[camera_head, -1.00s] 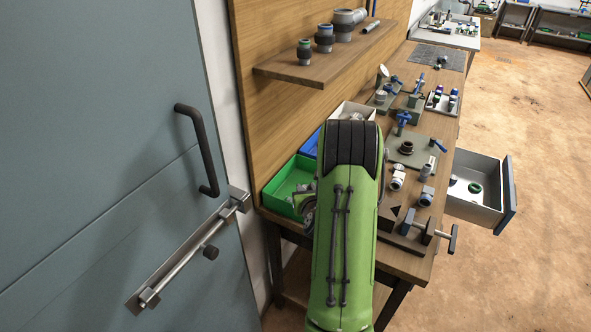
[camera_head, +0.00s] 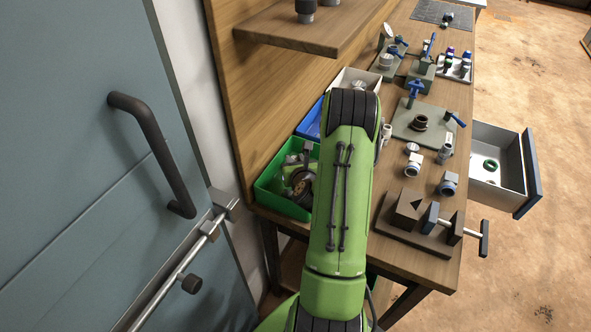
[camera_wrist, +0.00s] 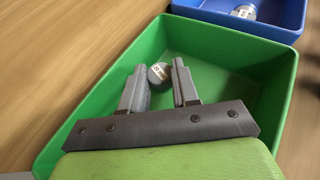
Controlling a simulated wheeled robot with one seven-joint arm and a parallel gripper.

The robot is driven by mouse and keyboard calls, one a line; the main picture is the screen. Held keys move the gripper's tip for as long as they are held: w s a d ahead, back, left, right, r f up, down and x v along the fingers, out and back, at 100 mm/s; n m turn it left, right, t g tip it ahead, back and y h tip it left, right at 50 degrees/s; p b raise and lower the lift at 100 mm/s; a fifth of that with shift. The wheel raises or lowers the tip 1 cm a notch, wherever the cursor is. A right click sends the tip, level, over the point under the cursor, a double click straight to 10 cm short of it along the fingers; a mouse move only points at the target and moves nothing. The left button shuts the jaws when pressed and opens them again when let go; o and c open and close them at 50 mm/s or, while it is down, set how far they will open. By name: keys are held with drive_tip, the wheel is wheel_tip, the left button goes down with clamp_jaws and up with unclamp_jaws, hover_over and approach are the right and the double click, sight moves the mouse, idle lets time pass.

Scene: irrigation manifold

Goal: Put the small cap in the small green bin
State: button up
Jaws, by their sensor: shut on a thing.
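The small green bin (camera_head: 268,184) stands on the bench's left end, against the wooden back panel. Its rim and inside also fill the wrist view (camera_wrist: 75,105). My gripper (camera_wrist: 159,70) points down over this bin, with its fingers inside the rim's outline. It is shut on the small cap (camera_wrist: 158,74), a grey round piece with a pale label, between the fingertips. I cannot tell how high the cap is above the bin floor. In the head view, my arm hides the bin's right part and the cap is not clear.
A blue bin (camera_wrist: 262,22) with a small piece inside adjoins the green bin, and a white bin (camera_head: 352,76) stands beyond. A vise (camera_head: 425,222) and several fittings lie right of my arm. An open drawer (camera_head: 503,172) juts out right. A door handle (camera_head: 152,142) is at left.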

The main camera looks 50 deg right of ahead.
drive_tip(key=shift+f, duration=0.35)
drive_tip(key=shift+s+a+f+b, duration=0.15)
drive_tip(key=shift+f+b, duration=0.2)
drive_tip(key=shift+f, duration=0.25)
